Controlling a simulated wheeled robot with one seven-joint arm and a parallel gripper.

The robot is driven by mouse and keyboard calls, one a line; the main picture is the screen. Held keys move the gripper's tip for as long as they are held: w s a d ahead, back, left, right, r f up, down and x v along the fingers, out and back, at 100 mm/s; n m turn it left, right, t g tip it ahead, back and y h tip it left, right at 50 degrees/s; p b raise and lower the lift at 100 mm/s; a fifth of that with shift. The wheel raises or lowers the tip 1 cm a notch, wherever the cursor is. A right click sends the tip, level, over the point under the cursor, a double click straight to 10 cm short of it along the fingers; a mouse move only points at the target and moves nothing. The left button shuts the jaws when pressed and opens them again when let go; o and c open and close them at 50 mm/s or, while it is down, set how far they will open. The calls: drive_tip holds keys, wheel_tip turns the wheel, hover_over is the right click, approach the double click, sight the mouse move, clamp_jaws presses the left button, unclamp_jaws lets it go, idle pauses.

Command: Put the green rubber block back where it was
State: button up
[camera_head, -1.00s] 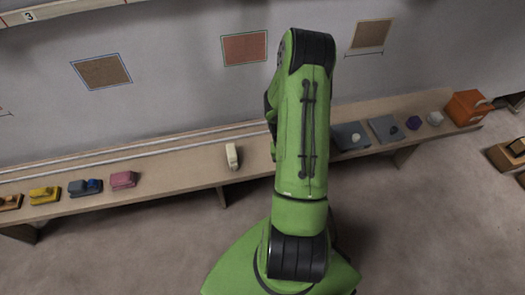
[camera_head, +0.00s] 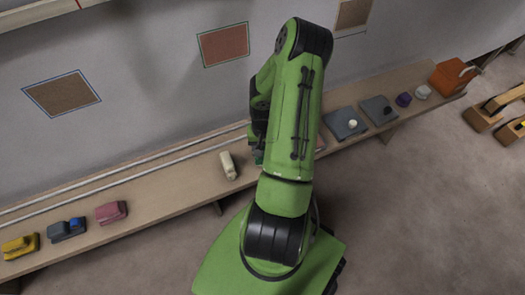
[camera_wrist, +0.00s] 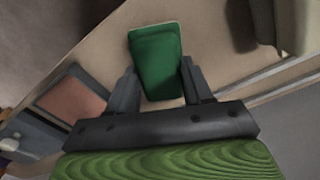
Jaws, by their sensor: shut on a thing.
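The green rubber block (camera_wrist: 157,58) is between the fingers of my gripper (camera_wrist: 160,82) in the wrist view. The fingers are shut on its sides. It is over the pale wooden bench (camera_wrist: 105,45); I cannot tell whether it touches the bench. In the head view my arm hides most of the gripper, and only a small dark green patch (camera_head: 259,157) shows at the arm's left edge. A cream block (camera_head: 228,165) stands on the bench just left of it, and a beige block at the upper right of the wrist view (camera_wrist: 298,25) seems the same one.
Pink (camera_head: 111,212), blue-grey (camera_head: 67,230) and yellow (camera_head: 20,246) blocks sit on the bench at left. Grey pads (camera_head: 338,124), a purple piece (camera_head: 403,99) and an orange box (camera_head: 453,77) are at right. A reddish square (camera_wrist: 72,103) lies beside the gripper. Bare bench separates cream and pink.

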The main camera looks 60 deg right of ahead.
drive_tip(key=shift+f, duration=0.65)
drive_tip(key=shift+c, duration=0.5)
drive_tip(key=o, duration=1.1)
drive_tip(key=shift+r, duration=0.1)
drive_tip(key=shift+c, duration=0.2)
wheel_tip(320, 180, up, 12)
drive_tip(key=p, duration=0.4)
drive_tip(key=w+a+r+n+t+h, duration=0.1)
drive_tip(key=w+a+r+n, duration=0.15)
drive_tip(key=a+r, duration=0.55)
drive_tip(key=w+a+r+n+t+h, duration=0.1)
drive_tip(key=w+a+r+n, duration=0.3)
drive_tip(key=r, duration=0.7)
drive_tip(key=s+a+r+n+t+y, duration=0.1)
drive_tip(key=s+a+r+n, duration=0.1)
drive_tip(key=s+a+r, duration=0.2)
drive_tip(key=s+a+r+n+t+y, duration=0.1)
drive_tip(key=s+a+r, duration=0.3)
drive_tip(key=s+a, duration=0.4)
drive_tip(key=a+n+t, duration=0.1)
drive_tip(key=a, duration=0.1)
drive_tip(key=shift+a+r+t, duration=0.25)
drive_tip(key=shift+a+t, duration=0.05)
drive_tip(key=shift+a, duration=0.05)
